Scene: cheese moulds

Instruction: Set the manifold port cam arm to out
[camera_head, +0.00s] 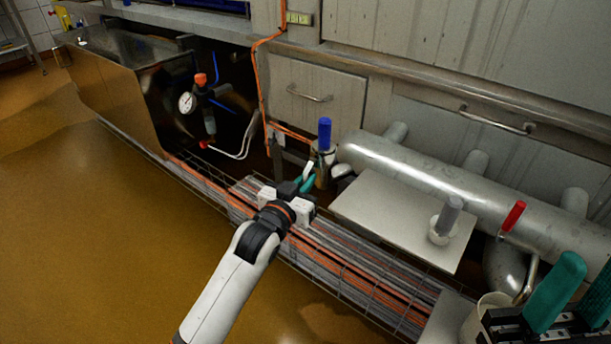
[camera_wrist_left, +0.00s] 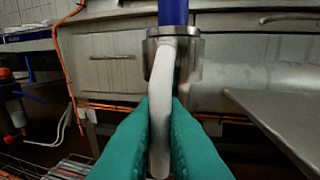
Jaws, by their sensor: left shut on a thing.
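The manifold port's white cam arm (camera_head: 308,171) hangs from a steel fitting (camera_head: 323,158) with a blue cylinder (camera_head: 325,134) on top. In the left wrist view the cam arm (camera_wrist_left: 161,100) runs down from the steel collar (camera_wrist_left: 190,62), below the blue cylinder (camera_wrist_left: 173,12). My left gripper (camera_head: 305,183) has its teal fingers shut on the lower part of the cam arm; they also show in the left wrist view (camera_wrist_left: 160,125). The fingers hide part of the arm's sides. My right gripper (camera_head: 588,270) shows at the lower right, its teal fingers apart and empty.
A steel plate (camera_head: 385,215) lies right of the port, in front of a large steel pipe (camera_head: 430,180). A grey-topped fitting (camera_head: 446,220) and a red handle (camera_head: 513,216) stand further right. A wire cable tray (camera_head: 340,265) runs below. A gauge (camera_head: 187,102) is at the left.

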